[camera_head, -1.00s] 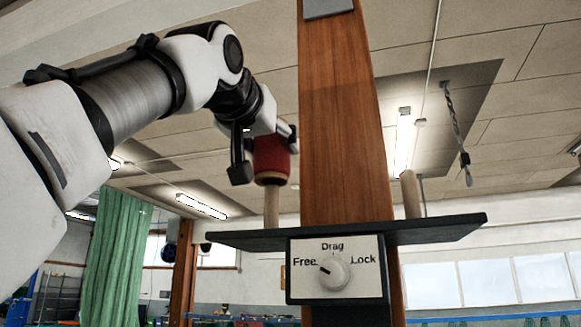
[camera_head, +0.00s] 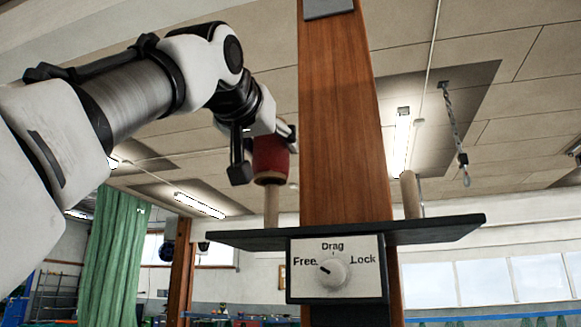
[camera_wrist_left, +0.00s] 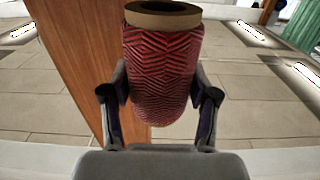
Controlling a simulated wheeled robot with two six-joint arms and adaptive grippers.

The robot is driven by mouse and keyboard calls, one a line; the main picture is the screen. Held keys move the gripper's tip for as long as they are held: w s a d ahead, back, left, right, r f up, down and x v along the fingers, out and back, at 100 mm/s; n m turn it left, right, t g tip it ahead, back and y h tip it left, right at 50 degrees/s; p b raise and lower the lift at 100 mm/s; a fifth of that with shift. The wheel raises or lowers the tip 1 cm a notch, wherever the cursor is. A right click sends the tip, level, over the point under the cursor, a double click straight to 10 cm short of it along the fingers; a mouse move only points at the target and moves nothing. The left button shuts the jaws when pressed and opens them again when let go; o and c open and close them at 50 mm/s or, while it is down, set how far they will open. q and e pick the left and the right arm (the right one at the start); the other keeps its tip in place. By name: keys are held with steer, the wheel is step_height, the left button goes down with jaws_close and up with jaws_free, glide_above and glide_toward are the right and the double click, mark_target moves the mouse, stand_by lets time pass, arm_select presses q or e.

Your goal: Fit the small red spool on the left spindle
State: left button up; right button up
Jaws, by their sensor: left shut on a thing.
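The small red spool (camera_head: 271,158) is in my left gripper (camera_head: 266,160), upright, left of the wooden post. In the left wrist view the red wound spool (camera_wrist_left: 163,65) with its tan end ring sits between the two fingers of my left gripper (camera_wrist_left: 160,112). The left spindle (camera_head: 271,208), a pale wooden peg, stands on the dark shelf directly under the spool. Its top meets the spool's bottom in the head view; how far it goes inside is hidden. The right spindle (camera_head: 410,195) stands bare on the shelf's right side. My right gripper is not in view.
The wooden post (camera_head: 345,120) rises close to the right of the spool. The dark shelf (camera_head: 440,229) carries a dial plate (camera_head: 335,270) marked Free, Drag and Lock, its pointer towards Free. A chain (camera_head: 455,130) hangs at the right. A green curtain (camera_head: 115,255) hangs behind at the left.

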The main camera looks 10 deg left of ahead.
mark_target(269, 191)
arm_select(q)
steer(key=shift+f, duration=0.3)
steer(key=shift+f+b, duration=0.2)
steer(key=shift+b, duration=0.2)
steer(key=shift+f, duration=0.1)
steer(key=shift+f+b, duration=0.75)
steer(key=shift+b, duration=0.1)
steer(key=shift+w+d+f+b, duration=0.1)
steer(key=shift+f+b, duration=0.2)
steer(key=shift+f, duration=0.05)
steer(key=shift+f+b, duration=2.3)
steer(key=shift+b, duration=0.05)
steer(key=o, duration=1.3)
